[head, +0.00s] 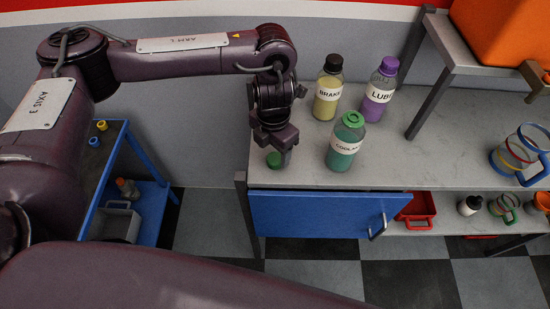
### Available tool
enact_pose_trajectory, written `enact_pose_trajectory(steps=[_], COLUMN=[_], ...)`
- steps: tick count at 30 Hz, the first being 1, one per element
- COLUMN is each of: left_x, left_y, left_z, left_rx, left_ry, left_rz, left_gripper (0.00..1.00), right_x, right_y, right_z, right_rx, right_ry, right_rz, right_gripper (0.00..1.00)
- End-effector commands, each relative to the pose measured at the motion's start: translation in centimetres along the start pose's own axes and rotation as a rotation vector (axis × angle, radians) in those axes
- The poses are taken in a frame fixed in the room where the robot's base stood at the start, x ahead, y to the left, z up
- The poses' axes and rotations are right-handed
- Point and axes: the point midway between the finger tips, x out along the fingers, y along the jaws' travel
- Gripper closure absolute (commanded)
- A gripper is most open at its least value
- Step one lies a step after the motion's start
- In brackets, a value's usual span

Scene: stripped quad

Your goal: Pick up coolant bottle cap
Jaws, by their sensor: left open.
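The coolant bottle (344,146) stands upright on the grey bench, with teal liquid, a white label and a green top. A small green cap (273,159) is at the bench's left end, apart from the bottle and to its left. My left gripper (281,152) points down right at this cap, with its jaws open. The fingers partly overlap the cap in the view, and I cannot tell whether they touch it. My right gripper is not in view.
A yellow brake bottle (328,90) and a purple-capped lube bottle (379,92) stand behind the coolant bottle. A raised shelf (487,48) bears an orange box (505,32) at right. A blue cabinet front (320,213) is below the bench. A blue cart (148,215) stands left.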

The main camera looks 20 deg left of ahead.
Motion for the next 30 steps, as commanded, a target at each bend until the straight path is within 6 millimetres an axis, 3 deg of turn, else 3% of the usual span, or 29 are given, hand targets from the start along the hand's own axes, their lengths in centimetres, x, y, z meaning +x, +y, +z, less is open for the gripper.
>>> enact_pose_trajectory(steps=[4, 9, 15, 25, 27, 30], left_x=[2.2, 3.4, 3.4, 3.4, 3.4, 3.4], left_y=[-0.1, -0.1, -0.1, -0.1, -0.1, -0.1], left_z=[0.2, 0.3, 0.3, 0.3, 0.3, 0.3], left_rx=[-0.001, 0.000, 0.000, 0.000, 0.000, 0.000], left_ry=[0.004, 0.000, 0.000, 0.000, -0.001, -0.001], left_rz=[-0.001, 0.000, 0.000, 0.000, 0.000, 0.000], left_gripper=[0.38, 0.38, 0.39, 0.82, 0.89, 0.89], right_x=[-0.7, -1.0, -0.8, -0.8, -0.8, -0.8], right_y=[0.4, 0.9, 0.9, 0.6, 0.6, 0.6], right_z=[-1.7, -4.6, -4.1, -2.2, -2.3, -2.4], right_rx=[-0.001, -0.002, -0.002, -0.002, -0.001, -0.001], right_ry=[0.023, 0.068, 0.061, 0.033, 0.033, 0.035], right_rz=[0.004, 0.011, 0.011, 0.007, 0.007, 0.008], right_gripper=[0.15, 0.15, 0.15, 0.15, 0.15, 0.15])
